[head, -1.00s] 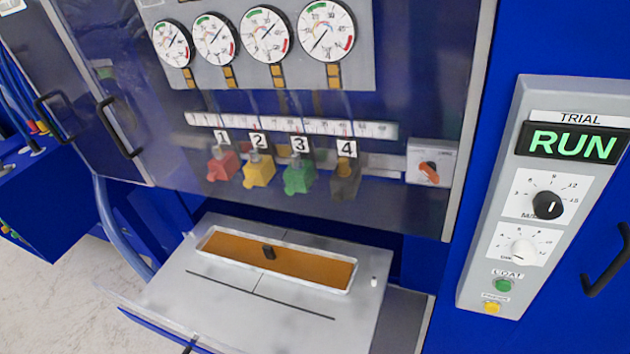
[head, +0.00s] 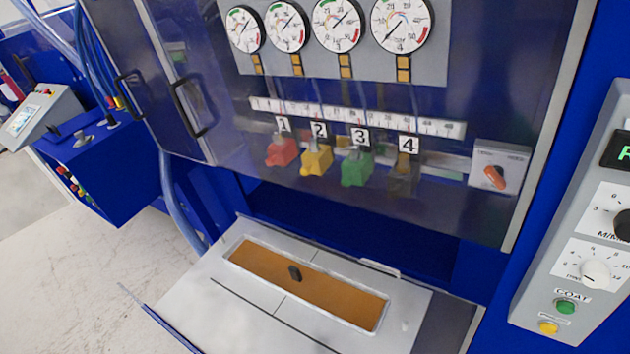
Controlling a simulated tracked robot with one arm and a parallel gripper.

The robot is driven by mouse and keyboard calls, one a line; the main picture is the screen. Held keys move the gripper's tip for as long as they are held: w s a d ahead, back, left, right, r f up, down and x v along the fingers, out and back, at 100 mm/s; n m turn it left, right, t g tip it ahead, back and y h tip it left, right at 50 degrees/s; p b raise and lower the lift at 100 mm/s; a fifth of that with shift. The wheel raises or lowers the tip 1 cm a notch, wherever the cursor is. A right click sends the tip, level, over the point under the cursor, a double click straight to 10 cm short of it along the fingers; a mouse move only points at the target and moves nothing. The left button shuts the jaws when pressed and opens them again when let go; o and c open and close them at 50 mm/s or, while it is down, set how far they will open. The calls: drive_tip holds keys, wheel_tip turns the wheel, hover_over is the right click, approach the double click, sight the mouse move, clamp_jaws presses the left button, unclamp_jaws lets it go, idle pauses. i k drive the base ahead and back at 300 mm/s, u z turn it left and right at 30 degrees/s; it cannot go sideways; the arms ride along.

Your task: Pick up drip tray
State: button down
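The drip tray (head: 345,301) is a long shallow tray with a pale rim and an orange-brown inside. It lies in the grey shelf below the machine's clear front, at the lower middle of the head view. A small dark knob (head: 295,273) stands up near the middle of the tray. My gripper does not show in the head view, so I cannot see where it is relative to the tray.
The grey shelf (head: 225,311) juts out below the blue cabinet. Behind the clear panel are numbered red, yellow, green and dark blocks and several gauges (head: 403,25). A control panel (head: 570,255) stands at right, a blue console (head: 95,155) at left. Pale floor (head: 90,250) is open at lower left.

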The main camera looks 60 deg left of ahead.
sight(358, 306)
drive_tip(key=u, duration=0.45)
drive_tip(key=k, duration=1.1)
drive_tip(key=u, duration=0.55)
drive_tip(key=i, duration=0.75)
drive_tip(key=u, duration=0.1)
